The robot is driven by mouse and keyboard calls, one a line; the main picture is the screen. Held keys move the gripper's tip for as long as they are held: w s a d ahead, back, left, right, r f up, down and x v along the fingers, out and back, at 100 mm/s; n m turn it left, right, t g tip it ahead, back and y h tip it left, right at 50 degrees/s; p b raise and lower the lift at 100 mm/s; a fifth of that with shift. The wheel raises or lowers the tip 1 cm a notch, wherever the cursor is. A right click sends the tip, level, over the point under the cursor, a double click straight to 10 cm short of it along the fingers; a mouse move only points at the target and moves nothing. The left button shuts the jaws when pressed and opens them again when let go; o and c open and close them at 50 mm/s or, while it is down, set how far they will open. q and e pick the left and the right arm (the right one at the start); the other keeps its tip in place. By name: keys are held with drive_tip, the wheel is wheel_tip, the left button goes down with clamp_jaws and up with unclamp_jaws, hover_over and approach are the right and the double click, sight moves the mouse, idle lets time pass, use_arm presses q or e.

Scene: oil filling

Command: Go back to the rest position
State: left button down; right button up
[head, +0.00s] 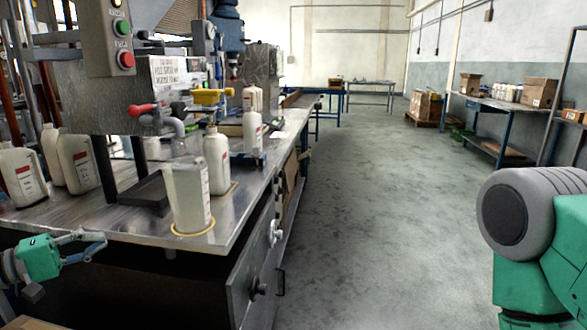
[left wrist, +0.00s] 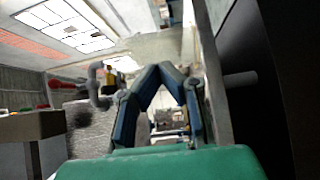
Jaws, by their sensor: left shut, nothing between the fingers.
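My left gripper (head: 97,243) is at the lower left of the head view, in front of the steel workbench (head: 228,222) and below its top. Its fingers are shut with nothing between them. In the left wrist view the closed fingertips (left wrist: 160,70) meet in the middle of the picture. My right arm shows at the right edge of the head view, but its gripper is out of view.
A translucent jug (head: 187,197) stands on a yellow ring at the bench's front corner. A white bottle (head: 216,160) stands behind it, with several bottles at left. The filling machine (head: 125,95) rises above the bench. The floor (head: 370,220) to the right is clear.

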use_arm(q)
drive_tip(key=s+d+f+m+y, duration=0.15)
drive_tip(key=d+f+y, duration=0.25)
drive_tip(key=f, duration=0.5)
drive_tip(key=s+d+f+n+y, duration=0.1)
drive_tip(key=s+d+f+y, duration=0.3)
drive_tip(key=f, duration=0.4)
drive_tip(key=s+d+f+m+g+y+p, duration=0.1)
drive_tip(key=s+d+f+m+g+y, duration=0.15)
drive_tip(key=s+f, duration=0.35)
drive_tip(key=s+d+f+m+g+y, duration=0.1)
drive_tip(key=s+d+f+g+y, duration=0.15)
drive_tip(key=s+f, duration=0.4)
drive_tip(key=s+m+g+y, duration=0.1)
drive_tip(key=s+m+g, duration=0.3)
drive_tip(key=s, duration=1.3)
drive_tip(key=shift+s+a+g, duration=0.3)
drive_tip(key=shift+s+g, duration=0.05)
drive_tip(key=shift+g, duration=0.35)
